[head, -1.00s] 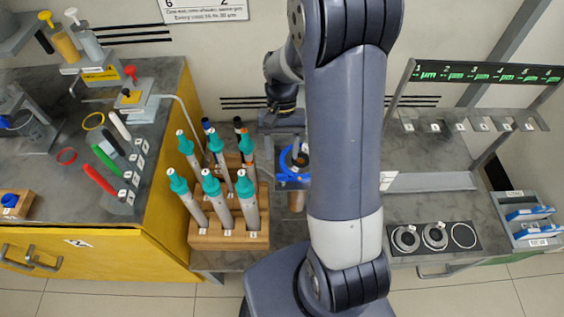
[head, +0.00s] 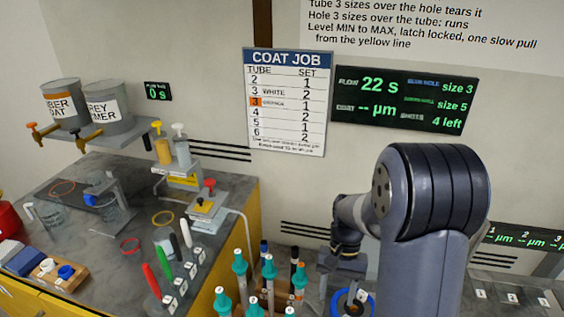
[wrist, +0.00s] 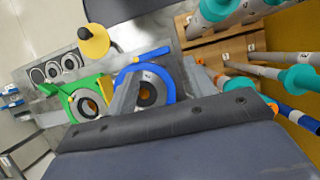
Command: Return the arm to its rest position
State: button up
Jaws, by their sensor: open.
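My arm rises at the right of the head view, its large grey elbow in front. The forearm reaches away behind it, and the wrist hangs down at its far end. My gripper (head: 345,283) is small and partly hidden there, above a blue ring (head: 352,303).
A rack of teal-collared rods (head: 268,268) stands left of my wrist. Further left is a dark bench (head: 95,215) with coloured handles, cups and a wooden block (head: 62,274). Two paint tanks (head: 108,105) sit on a wall shelf. A coat job chart (head: 289,102) and a green-lettered display (head: 403,100) hang behind.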

jog(key=x, duration=0.7)
jog(key=v, duration=1.1)
jog(key=shift+n, duration=0.3)
jog(key=x, duration=1.1)
jog(key=shift+s+a+f, duration=0.1)
jog(key=shift+f, duration=0.05)
jog(key=n+h, duration=0.1)
jog(key=n, duration=0.3)
jog(key=shift+a+h, duration=0.15)
jog(key=shift+h, duration=0.25)
jog(key=n, duration=0.2)
jog(key=n+h, duration=0.1)
jog(key=n, duration=0.1)
jog(key=shift+a+n+h+b, duration=0.1)
jog(key=shift+n+h+b, duration=0.2)
jog(key=shift+b, duration=0.1)
jog(key=shift+r+n+t, duration=0.3)
jog(key=shift+r+n, duration=0.1)
jog(key=shift+n, duration=0.2)
jog(key=v, duration=1)
jog(key=shift+w+a+p, duration=0.2)
jog(key=shift+p, duration=0.15)
